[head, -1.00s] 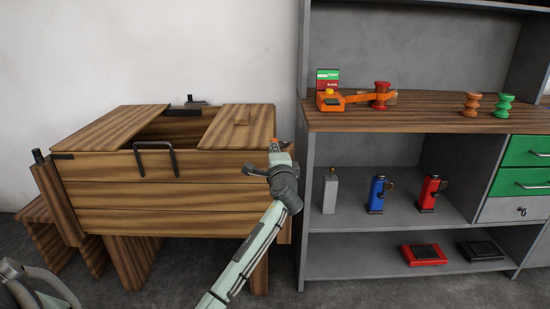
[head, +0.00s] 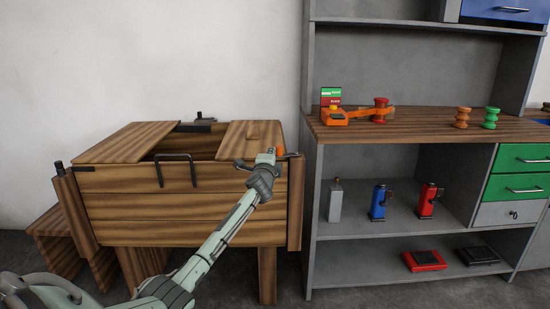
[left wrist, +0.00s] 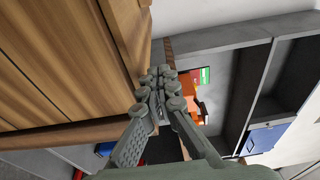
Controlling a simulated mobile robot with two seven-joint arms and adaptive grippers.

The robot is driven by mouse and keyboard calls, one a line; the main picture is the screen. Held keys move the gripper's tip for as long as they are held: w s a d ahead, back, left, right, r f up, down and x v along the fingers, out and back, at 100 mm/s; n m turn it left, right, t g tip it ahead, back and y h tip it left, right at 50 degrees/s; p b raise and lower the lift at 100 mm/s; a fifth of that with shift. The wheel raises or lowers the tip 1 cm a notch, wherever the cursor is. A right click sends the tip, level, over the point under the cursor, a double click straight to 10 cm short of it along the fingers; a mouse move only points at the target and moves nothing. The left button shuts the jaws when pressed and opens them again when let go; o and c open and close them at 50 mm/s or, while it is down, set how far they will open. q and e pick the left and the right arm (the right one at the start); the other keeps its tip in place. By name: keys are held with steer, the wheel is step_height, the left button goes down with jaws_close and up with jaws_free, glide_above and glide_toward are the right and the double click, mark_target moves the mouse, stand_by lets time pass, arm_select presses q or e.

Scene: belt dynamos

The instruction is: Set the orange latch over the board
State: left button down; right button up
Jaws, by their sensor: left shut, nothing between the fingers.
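The orange latch (head: 280,150) is a small piece at the right front corner of the wooden chest (head: 150,215), close to the top of the upright right board (head: 296,205). My left gripper (head: 268,157) is in front of this corner, just left of the latch, and partly covers the area. I cannot tell whether it touches the latch. In the left wrist view the fingers (left wrist: 158,92) are together with nothing between them, beside the chest's wood (left wrist: 55,60). The latch cannot be made out in that view. My right gripper is not in view.
A grey shelf unit (head: 312,225) stands close to the chest's right. On its wooden top are an orange device (head: 334,117) and orange and green spools (head: 490,118). A dark handle (head: 160,172) sticks out from the chest front. A black latch (head: 59,165) is at its left corner.

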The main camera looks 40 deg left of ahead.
arm_select(q)
steer(key=shift+w+a, duration=0.2)
steer(key=shift+a, duration=0.2)
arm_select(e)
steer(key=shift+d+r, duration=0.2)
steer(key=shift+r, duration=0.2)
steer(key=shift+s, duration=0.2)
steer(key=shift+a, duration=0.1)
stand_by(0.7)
arm_select(q)
steer(key=shift+s, duration=0.1)
